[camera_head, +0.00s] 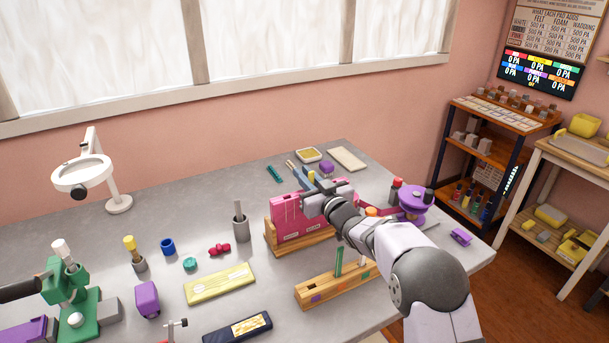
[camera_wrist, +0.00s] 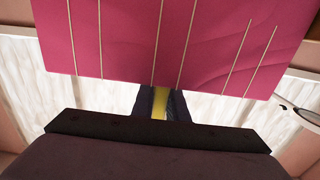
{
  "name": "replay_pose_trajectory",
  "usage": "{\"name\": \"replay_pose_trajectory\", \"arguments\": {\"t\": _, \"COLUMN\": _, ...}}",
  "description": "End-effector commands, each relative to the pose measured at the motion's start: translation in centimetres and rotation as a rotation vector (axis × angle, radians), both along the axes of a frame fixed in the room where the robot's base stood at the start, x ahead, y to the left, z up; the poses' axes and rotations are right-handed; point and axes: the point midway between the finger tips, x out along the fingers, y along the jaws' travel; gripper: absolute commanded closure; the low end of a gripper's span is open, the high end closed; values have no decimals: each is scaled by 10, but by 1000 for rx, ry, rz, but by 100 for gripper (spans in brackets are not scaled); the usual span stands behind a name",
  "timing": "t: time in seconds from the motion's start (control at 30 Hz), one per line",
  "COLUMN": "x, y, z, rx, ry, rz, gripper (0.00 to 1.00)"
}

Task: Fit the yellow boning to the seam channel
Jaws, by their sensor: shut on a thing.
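The pink panel (camera_head: 290,218) stands upright in a wooden stand (camera_head: 285,247) in the head view. Pale stitched lines run along it in pairs in the wrist view (camera_wrist: 215,45). My gripper (camera_wrist: 160,104) is shut on the yellow boning (camera_wrist: 159,106), a narrow strip between the dark fingers. In the wrist view the boning lies at the panel's edge, in line with the middle pair of stitched lines. I cannot tell whether its end touches the panel or is inside a channel.
A wooden rack (camera_head: 310,293) with coloured marks and a green strip (camera_head: 339,261) stands in front of the panel. A grey cup (camera_head: 241,230) is to the left, a purple device (camera_head: 414,204) to the right. A yellow packet (camera_head: 220,283) lies front left.

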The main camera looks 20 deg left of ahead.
Motion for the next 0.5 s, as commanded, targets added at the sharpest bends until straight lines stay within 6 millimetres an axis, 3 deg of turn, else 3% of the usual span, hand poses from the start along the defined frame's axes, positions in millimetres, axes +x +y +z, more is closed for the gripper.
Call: {"name": "replay_pose_trajectory", "arguments": {"t": 0.5, "x": 0, "y": 0, "z": -14, "rx": -1, "ry": 1, "rz": 0, "gripper": 100}}
